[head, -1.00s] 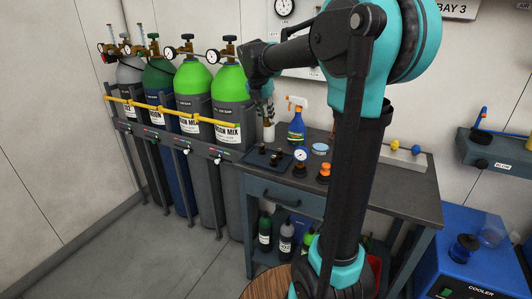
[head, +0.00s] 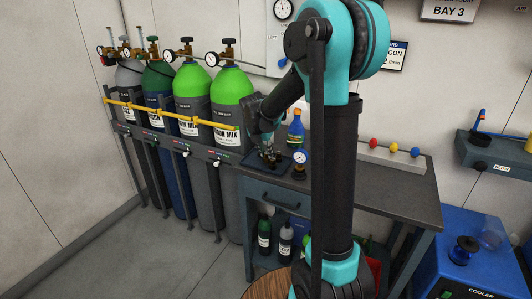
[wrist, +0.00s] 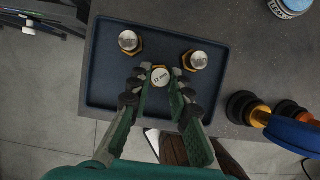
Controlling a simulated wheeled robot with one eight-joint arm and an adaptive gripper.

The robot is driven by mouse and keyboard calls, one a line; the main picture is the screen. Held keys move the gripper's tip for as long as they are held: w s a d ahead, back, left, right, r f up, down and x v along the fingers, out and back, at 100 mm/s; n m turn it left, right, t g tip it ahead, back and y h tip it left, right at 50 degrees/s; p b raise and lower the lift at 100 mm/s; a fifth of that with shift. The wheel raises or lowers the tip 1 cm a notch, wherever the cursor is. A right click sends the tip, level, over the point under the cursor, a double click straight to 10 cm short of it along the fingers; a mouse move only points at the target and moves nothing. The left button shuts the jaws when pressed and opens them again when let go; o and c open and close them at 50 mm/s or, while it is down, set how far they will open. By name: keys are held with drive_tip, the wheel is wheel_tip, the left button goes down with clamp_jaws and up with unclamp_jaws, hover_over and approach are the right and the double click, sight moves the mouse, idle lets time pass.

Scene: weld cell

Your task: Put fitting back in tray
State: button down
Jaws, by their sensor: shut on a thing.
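My gripper (wrist: 159,98) is shut on a fitting (wrist: 160,76) with a round silver top marked 12 mm and a brass-coloured hex edge. The wrist view shows it over the dark blue tray (wrist: 108,88), between the fingers. Whether it touches the tray floor cannot be told. Two similar fittings stand in the tray, one at the upper left (wrist: 130,41) and one at the upper right (wrist: 196,60). In the head view the gripper (head: 270,156) is low over the tray (head: 234,157) on the bench, and my arm hides part of the bench.
Gas cylinders (head: 232,88) stand at left.

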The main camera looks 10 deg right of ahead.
drive_tip(key=c, duration=1.4)
unclamp_jaws()
drive_tip(key=shift+f, duration=0.1)
drive_tip(key=v, duration=1.2)
drive_tip(key=s+d+f+m+y, duration=0.1)
drive_tip(key=s+d+f+m, duration=0.1)
drive_tip(key=s+f+m, duration=0.4)
drive_tip(key=s+d+f+m+y, duration=0.1)
drive_tip(key=s+d+f+m, duration=0.1)
drive_tip(key=s+f+m, duration=0.4)
drive_tip(key=s+d+f+m, duration=0.2)
drive_tip(key=s+f+m, duration=0.4)
drive_tip(key=s+m, duration=0.8)
drive_tip(key=shift+f+m+y, duration=0.15)
drive_tip(key=shift+m+y, duration=0.05)
drive_tip(key=shift+m, duration=0.5)
drive_tip(key=shift+f+m+y, duration=0.2)
drive_tip(key=shift+m, duration=0.5)
